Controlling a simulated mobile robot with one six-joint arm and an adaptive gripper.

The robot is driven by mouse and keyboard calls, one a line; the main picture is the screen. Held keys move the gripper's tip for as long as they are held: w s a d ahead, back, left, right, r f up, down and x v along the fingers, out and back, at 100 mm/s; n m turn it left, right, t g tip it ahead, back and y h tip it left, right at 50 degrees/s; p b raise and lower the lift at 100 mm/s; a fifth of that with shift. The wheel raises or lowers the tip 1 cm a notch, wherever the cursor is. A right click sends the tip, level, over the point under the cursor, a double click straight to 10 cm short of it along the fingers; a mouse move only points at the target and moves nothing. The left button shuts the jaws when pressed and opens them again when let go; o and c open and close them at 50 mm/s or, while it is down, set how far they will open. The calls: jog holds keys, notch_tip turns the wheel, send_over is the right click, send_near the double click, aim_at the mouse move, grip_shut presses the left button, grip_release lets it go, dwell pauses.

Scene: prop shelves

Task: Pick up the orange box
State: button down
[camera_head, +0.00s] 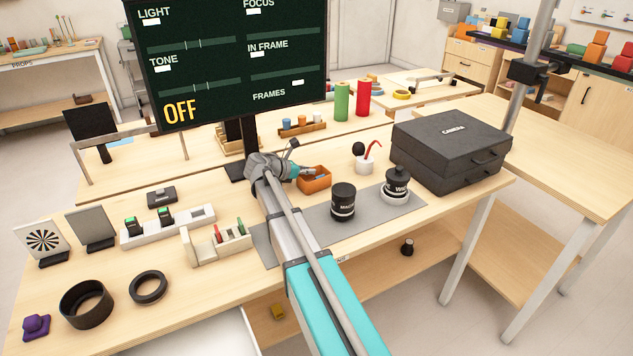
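A small open orange box (316,184) stands on the wooden table, just behind the grey mat and right of my wrist. My gripper (312,172) reaches in from the left over the box's near-left part. It is small here and partly merges with the box, so I cannot tell whether its fingers touch the box or are open. My arm crosses the table from the lower right and hides part of the mat. Other orange blocks (596,46) stand on the far shelf at the upper right.
Two black lenses, one upright (343,203) and one on a stand (396,186), are on the grey mat (370,217). A dark screen (235,60) rises behind.

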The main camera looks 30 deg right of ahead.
jog(key=shift+r, duration=0.15)
dwell(0.5)
notch_tip(320, 180, up, 3)
jog(key=p, duration=0.3)
jog(key=s+a+r+p, duration=0.6)
jog(key=s+r+p, duration=0.3)
jog(key=s, duration=0.3)
jog(key=shift+s+a+r+p, duration=0.15)
jog(key=shift+s+r+p, duration=0.15)
jog(key=shift+p, duration=0.2)
jog(key=shift+r, duration=0.1)
notch_tip(320, 180, up, 5)
jog(key=p, duration=0.5)
jog(key=shift+r+p, duration=0.2)
jog(key=shift+p, duration=0.1)
dwell(0.5)
